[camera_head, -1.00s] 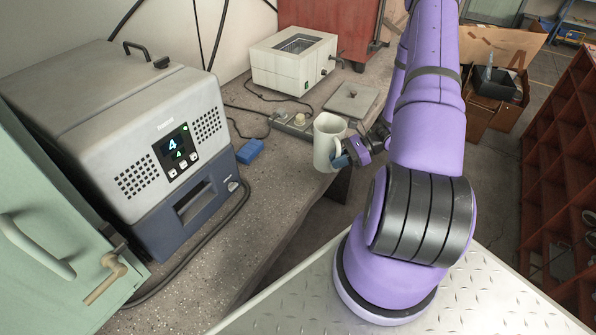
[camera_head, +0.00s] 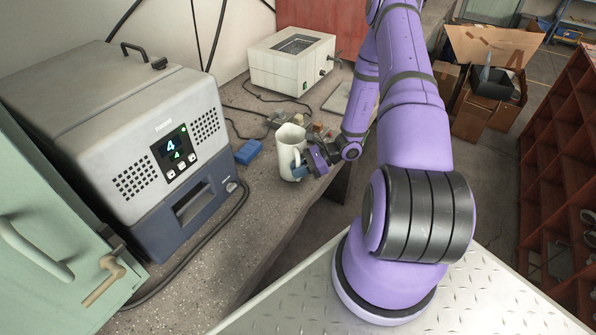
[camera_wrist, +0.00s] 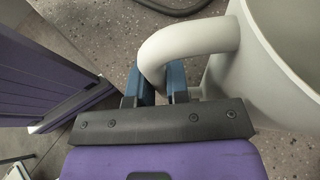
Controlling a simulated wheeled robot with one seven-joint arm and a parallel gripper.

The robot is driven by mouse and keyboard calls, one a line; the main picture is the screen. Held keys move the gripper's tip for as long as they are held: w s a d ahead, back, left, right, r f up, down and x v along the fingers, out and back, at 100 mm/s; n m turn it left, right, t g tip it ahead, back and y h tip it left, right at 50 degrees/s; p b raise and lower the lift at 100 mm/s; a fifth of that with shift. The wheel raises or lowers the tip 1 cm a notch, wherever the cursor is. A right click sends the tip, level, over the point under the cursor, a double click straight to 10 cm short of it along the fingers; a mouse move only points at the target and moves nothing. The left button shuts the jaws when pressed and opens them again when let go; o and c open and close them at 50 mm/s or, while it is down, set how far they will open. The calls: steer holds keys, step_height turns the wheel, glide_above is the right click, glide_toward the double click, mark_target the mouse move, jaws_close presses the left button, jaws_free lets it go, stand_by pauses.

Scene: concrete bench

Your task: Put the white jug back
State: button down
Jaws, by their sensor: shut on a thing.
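The white jug (camera_head: 290,149) is upright in the head view, over the front part of the concrete bench (camera_head: 232,268). I cannot tell whether its base touches the bench. My gripper (camera_head: 300,168) is at the jug's right side, its blue fingers shut on the handle. In the wrist view the jug (camera_wrist: 275,75) fills the right side, and its handle (camera_wrist: 190,45) curves down between the blue fingertips (camera_wrist: 162,82). The lower end of the handle is partly hidden by the gripper.
A grey and blue machine (camera_head: 150,140) stands left of the jug, with a small blue box (camera_head: 248,152) between them. A white bath unit (camera_head: 292,62) stands behind. Small items and a cable (camera_head: 262,112) lie just behind the jug. Bare bench lies in front.

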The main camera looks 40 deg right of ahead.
steer(key=shift+f, duration=0.45)
steer(key=c, duration=1.1)
jaws_free()
